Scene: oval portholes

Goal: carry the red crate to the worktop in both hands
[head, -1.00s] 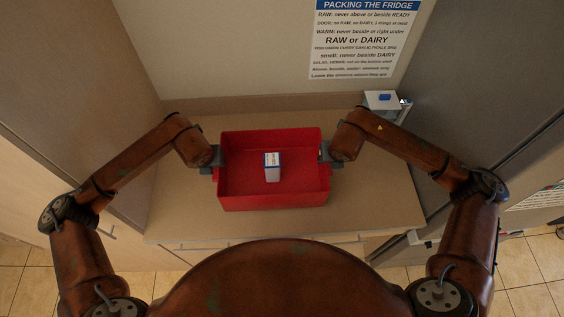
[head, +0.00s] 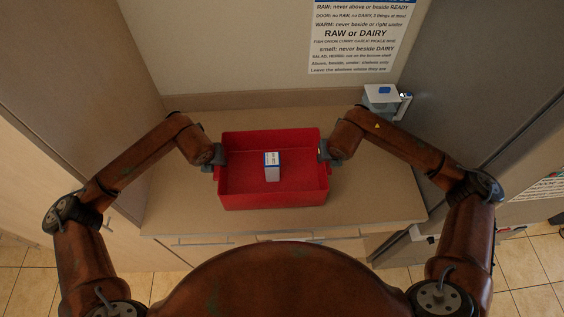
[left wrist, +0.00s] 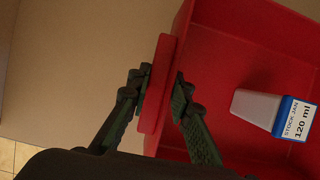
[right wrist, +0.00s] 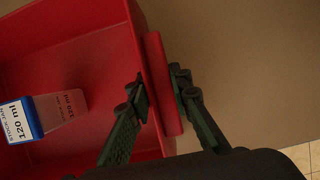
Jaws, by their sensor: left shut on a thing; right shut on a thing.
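The red crate (head: 272,200) is over the worktop (head: 385,200) in the head view; whether it rests on it or hangs just above, I cannot tell. My left gripper (left wrist: 157,88) is shut on the crate's left end wall, one finger on each side. My right gripper (right wrist: 160,88) is shut on the right end wall in the same way.
A white container with a blue patch on top (head: 382,97) stands at the worktop's back right corner. A wall is behind, carrying a printed rules sign (head: 355,40). Tall panels flank the worktop on both sides. Bare worktop shows around the crate.

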